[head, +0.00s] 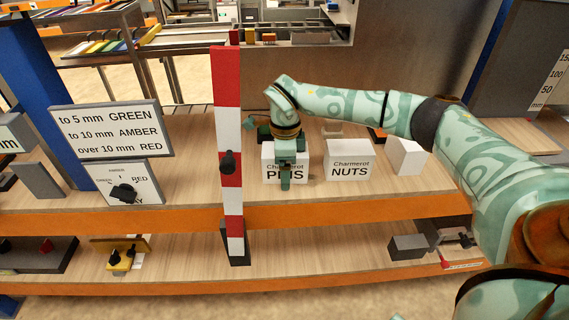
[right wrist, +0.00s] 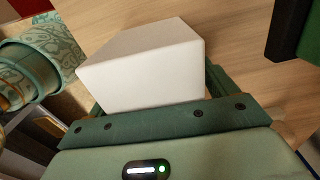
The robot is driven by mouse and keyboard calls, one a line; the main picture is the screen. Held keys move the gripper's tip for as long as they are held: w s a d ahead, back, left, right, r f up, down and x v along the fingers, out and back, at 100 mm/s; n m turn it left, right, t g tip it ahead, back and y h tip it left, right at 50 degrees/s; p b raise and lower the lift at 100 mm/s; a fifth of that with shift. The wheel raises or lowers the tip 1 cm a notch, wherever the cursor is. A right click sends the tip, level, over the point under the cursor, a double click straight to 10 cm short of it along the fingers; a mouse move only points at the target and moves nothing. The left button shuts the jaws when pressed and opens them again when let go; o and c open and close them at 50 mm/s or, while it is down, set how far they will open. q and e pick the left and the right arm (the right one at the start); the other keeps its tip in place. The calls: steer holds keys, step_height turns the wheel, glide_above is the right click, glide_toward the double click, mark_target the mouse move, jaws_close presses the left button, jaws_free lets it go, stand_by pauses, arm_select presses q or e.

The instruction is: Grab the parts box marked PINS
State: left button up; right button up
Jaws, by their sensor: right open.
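The white parts box marked PINS (head: 270,174) stands upright on the upper wooden shelf, just right of the red and white post. My right gripper (head: 285,172) is open and comes down over the box from above. One finger hangs in front of its face and covers part of the lettering. In the right wrist view the white box (right wrist: 140,68) sits close to the gripper's palm, between the green finger parts. Whether the fingers touch it I cannot tell. My left gripper is not in view.
A box marked NUTS (head: 349,174) stands to the right, with another white box (head: 405,157) beyond it. The red and white post (head: 230,120) rises close on the left. Signs (head: 112,130) stand farther left. A dark green object (head: 264,131) lies behind the PINS box.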

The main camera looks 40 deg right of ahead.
steer(key=c, duration=1.3)
steer(key=shift+r, duration=0.1)
